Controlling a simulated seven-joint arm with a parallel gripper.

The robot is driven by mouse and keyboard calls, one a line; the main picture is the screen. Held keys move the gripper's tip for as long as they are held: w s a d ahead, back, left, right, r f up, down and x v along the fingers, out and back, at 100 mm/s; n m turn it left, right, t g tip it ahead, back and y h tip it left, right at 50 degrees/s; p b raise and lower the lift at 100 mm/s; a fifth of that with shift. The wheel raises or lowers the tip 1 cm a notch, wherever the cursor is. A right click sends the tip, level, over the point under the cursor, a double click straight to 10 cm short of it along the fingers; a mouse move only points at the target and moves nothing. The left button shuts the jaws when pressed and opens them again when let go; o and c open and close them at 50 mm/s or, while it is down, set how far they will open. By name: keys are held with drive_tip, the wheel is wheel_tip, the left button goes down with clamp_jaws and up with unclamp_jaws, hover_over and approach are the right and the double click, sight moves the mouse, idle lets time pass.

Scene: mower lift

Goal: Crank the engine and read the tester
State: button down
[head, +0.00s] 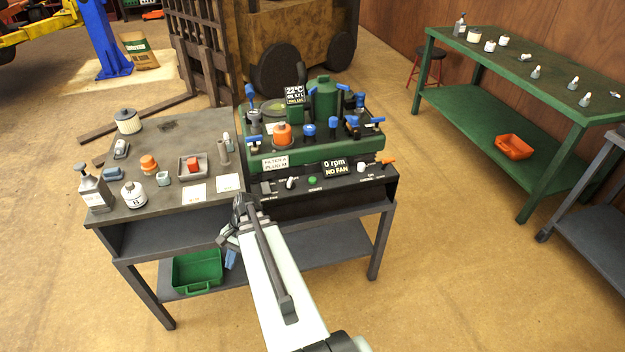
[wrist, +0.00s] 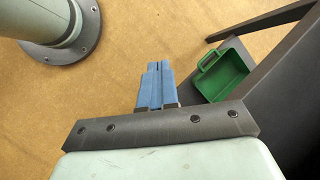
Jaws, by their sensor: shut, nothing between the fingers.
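The green engine unit (head: 260,155) stands on the right half of the grey bench. Its black front panel (head: 330,184) has a switch, small knobs and a green button (head: 312,181). A display (head: 336,167) on it reads "0 rpm NO FAN". An upper display (head: 295,95) reads "22°C" with smaller lines I cannot read surely. My gripper (head: 230,258) is below the front edge of the bench, partly hidden by my wrist in the head view. In the wrist view its blue fingers (wrist: 156,85) are shut together with nothing between them, apart from everything.
Bottles, filters and sockets stand on the bench's left half (head: 150,200). A green bin (head: 197,271) rests on the lower shelf and also shows in the wrist view (wrist: 222,72). A green table (head: 545,85) stands at right. Floor in front is clear.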

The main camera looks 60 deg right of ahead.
sight(315, 180)
drive_tip(key=d+r+m+t, duration=0.1)
drive_tip(key=d+r+m, duration=0.1)
drive_tip(key=d+r, duration=0.2)
drive_tip(key=d+r+m+t+h, duration=0.1)
drive_tip(key=d+r+m+t, duration=0.1)
drive_tip(key=d, duration=0.5)
drive_tip(key=s+d+r+m+t, duration=0.1)
drive_tip(key=d+r, duration=0.4)
drive_tip(key=d, duration=0.1)
drive_tip(key=shift+d+r+m+h, duration=0.15)
drive_tip(key=shift+r+m+h, duration=0.15)
drive_tip(key=shift+r+m, duration=0.1)
drive_tip(key=s+d+r+m, duration=0.1)
drive_tip(key=d+r, duration=0.1)
drive_tip(key=d, duration=0.1)
drive_tip(key=s+d+r+m+t+h, duration=0.1)
drive_tip(key=d+r, duration=0.1)
drive_tip(key=d, duration=0.1)
drive_tip(key=s+d+r+m+t+h, duration=0.1)
drive_tip(key=d+r, duration=0.1)
drive_tip(key=d, duration=0.2)
drive_tip(key=shift+s, duration=0.4)
drive_tip(key=s+d+r+m+t+h, duration=0.1)
drive_tip(key=s+d+r+m+h, duration=0.1)
drive_tip(key=s+d+r, duration=0.3)
drive_tip(key=d+m, duration=0.1)
drive_tip(key=d, duration=0.2)
drive_tip(key=shift+d+r+m+t+h, duration=0.15)
drive_tip(key=shift+m+t+h, duration=0.15)
drive_tip(key=shift+t, duration=0.1)
